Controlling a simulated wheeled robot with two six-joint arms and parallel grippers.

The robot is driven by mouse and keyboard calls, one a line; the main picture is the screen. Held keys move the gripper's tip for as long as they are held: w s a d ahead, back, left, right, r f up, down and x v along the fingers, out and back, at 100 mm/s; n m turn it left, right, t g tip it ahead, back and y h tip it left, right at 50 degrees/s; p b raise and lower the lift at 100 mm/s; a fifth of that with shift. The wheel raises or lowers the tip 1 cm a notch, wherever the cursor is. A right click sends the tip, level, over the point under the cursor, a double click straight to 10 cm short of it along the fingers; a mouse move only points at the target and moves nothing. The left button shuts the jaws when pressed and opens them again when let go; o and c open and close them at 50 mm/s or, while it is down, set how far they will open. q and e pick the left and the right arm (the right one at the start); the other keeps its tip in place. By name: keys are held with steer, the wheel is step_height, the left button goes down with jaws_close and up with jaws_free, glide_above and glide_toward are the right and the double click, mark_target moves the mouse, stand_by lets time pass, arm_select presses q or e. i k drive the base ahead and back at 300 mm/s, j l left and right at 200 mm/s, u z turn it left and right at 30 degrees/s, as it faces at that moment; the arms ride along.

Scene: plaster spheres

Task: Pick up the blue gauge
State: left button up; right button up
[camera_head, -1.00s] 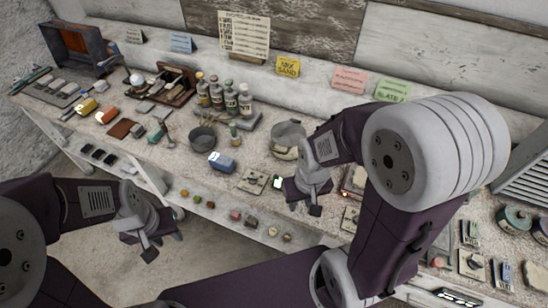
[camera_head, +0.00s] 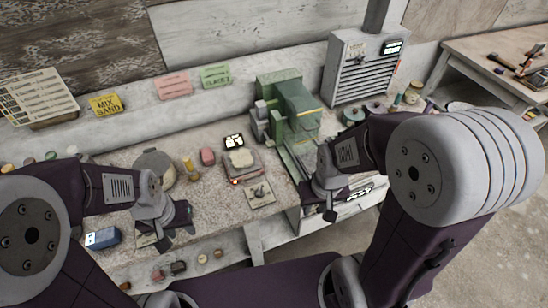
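A small blue block with a pale face (camera_head: 103,238), which looks like the blue gauge, lies near the front edge of the bench at the lower left. My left gripper (camera_head: 165,241) hangs just right of it, apart from it in the picture. My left arm hides part of the bench around it. My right gripper (camera_head: 329,213) is far to the right, by the bench's right end, with nothing seen in it. The fingertips of both grippers are too small and dark to tell how far apart they are.
A green machine (camera_head: 288,108) and a grey louvred cabinet (camera_head: 362,68) stand at the back right. A round pot (camera_head: 155,166) sits behind my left gripper. A plate with a knob (camera_head: 259,195) lies mid-bench. A lower shelf (camera_head: 215,268) holds small blocks. Another table (camera_head: 460,50) stands far right.

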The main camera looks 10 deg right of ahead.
mark_target(101, 239)
steer(key=u, duration=1.75)
steer(key=i+j+z, duration=0.1)
steer(key=i+j, duration=0.3)
steer(key=j, duration=0.2)
steer(key=i+j+z, duration=0.15)
steer(key=i+j, duration=0.05)
steer(key=j, duration=0.1)
